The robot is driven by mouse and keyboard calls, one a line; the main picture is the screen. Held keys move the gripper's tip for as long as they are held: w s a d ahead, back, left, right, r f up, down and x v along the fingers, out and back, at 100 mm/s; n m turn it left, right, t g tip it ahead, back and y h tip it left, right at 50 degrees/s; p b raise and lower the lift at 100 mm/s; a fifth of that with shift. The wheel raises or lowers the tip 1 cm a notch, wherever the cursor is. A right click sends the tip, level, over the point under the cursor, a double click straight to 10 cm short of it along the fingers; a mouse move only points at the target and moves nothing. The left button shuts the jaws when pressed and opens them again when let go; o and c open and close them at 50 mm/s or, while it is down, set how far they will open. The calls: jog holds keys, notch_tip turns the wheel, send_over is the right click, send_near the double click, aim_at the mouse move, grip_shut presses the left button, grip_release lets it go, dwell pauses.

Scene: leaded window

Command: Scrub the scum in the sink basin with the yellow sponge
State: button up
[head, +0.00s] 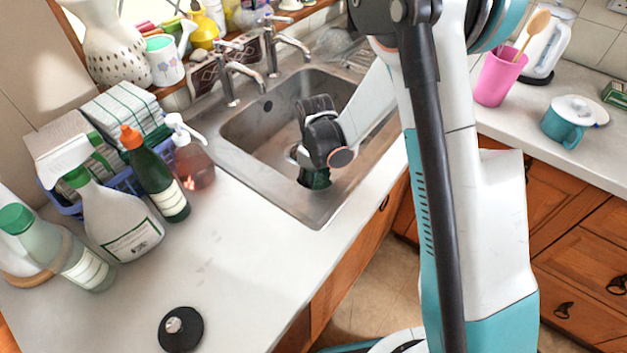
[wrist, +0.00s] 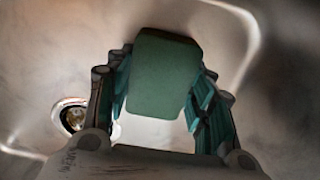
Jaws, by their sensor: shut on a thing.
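The steel sink basin (head: 262,135) is set in the worktop, and its floor fills the wrist view (wrist: 250,75). My gripper (head: 314,178) reaches down into the basin. In the wrist view my gripper (wrist: 163,85) is shut on a dark green block, the sponge (wrist: 165,75); only its green face shows, no yellow. I cannot tell whether its underside touches the basin floor. The drain (wrist: 70,115) is left of the gripper. Faint brownish smears show on the floor, but I cannot clearly make out scum.
Two taps (head: 232,75) stand behind the basin. A spray bottle (head: 115,215), a green bottle (head: 160,180) and a soap pump bottle (head: 192,160) crowd the left. A black plug (head: 181,329) lies on the front worktop. A pink cup (head: 497,78) and teal mug (head: 567,125) stand right.

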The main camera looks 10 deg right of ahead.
jog(key=shift+w+a+f, duration=0.1)
jog(key=shift+w+a, duration=0.6)
jog(key=shift+s+d+b, duration=0.3)
jog(key=shift+s+d, duration=0.45)
jog(key=shift+s, duration=0.05)
jog(key=shift+c, duration=0.5)
jog(key=shift+w+a, duration=0.35)
jog(key=shift+w, duration=0.1)
jog(key=shift+w+d, duration=0.35)
jog(key=shift+d, duration=0.05)
jog(key=shift+s+a+b, duration=0.5)
jog(key=shift+s+a, duration=0.3)
jog(key=shift+w+d, duration=0.75)
jog(key=shift+w, duration=0.05)
jog(key=shift+s+a, duration=0.75)
jog(key=shift+s, duration=0.05)
jog(key=shift+w+d+b, duration=0.35)
jog(key=shift+w+d, duration=0.05)
jog(key=shift+w+a, duration=0.4)
jog(key=shift+w, duration=0.05)
jog(key=shift+s+d, duration=0.75)
jog(key=shift+s, duration=0.1)
jog(key=shift+w+a, duration=0.35)
jog(key=shift+w, duration=0.05)
